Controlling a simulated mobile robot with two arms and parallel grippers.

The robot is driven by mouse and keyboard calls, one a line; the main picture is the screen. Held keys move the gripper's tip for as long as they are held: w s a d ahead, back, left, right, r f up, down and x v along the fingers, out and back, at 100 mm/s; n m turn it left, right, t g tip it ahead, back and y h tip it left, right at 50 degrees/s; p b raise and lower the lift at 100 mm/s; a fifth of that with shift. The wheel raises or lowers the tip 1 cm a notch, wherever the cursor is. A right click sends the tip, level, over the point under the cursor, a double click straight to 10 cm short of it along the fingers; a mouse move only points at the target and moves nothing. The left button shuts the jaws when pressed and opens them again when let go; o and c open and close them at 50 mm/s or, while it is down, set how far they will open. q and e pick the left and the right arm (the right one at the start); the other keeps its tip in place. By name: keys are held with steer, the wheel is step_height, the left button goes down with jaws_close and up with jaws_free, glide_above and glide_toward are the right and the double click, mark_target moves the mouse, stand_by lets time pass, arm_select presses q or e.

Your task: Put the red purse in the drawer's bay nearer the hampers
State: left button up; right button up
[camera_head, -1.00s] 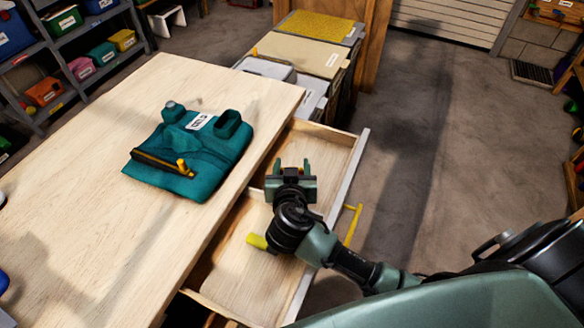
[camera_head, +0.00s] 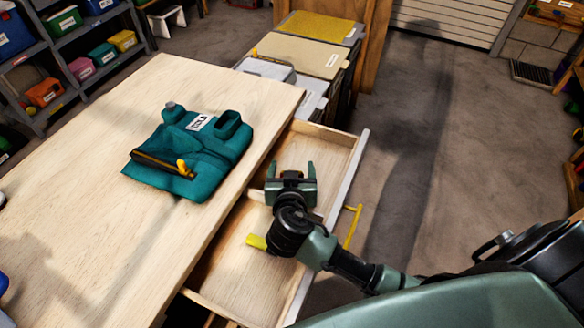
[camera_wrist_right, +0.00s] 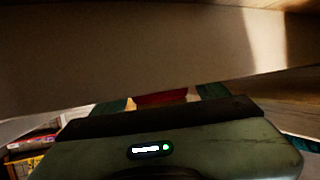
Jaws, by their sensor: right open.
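The drawer (camera_head: 340,185) is pulled out from the wooden table, with a divider between a far bay nearer the hampers (camera_head: 312,62) and a near bay. My right gripper (camera_head: 291,170) is open above the far bay, close to the divider. In the right wrist view a dark red patch, likely the red purse (camera_wrist_right: 162,98), shows between the two green fingertips. Most of it is hidden behind the gripper body, and I cannot tell whether it touches the drawer floor. No red shows in the head view. My left gripper is out of view.
A teal bag-like item (camera_head: 195,150) with a white tag lies on the table (camera_head: 90,225). A yellow object (camera_head: 256,241) is in the near bay. The yellow drawer handle (camera_head: 353,226) sticks out at the front. Shelves with bins (camera_head: 75,60) stand at the far left.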

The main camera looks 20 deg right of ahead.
steer(key=v, duration=1.1)
steer(key=shift+s+a+r+b, duration=0.15)
steer(key=shift+s+b, duration=0.15)
steer(key=shift+b, duration=0.05)
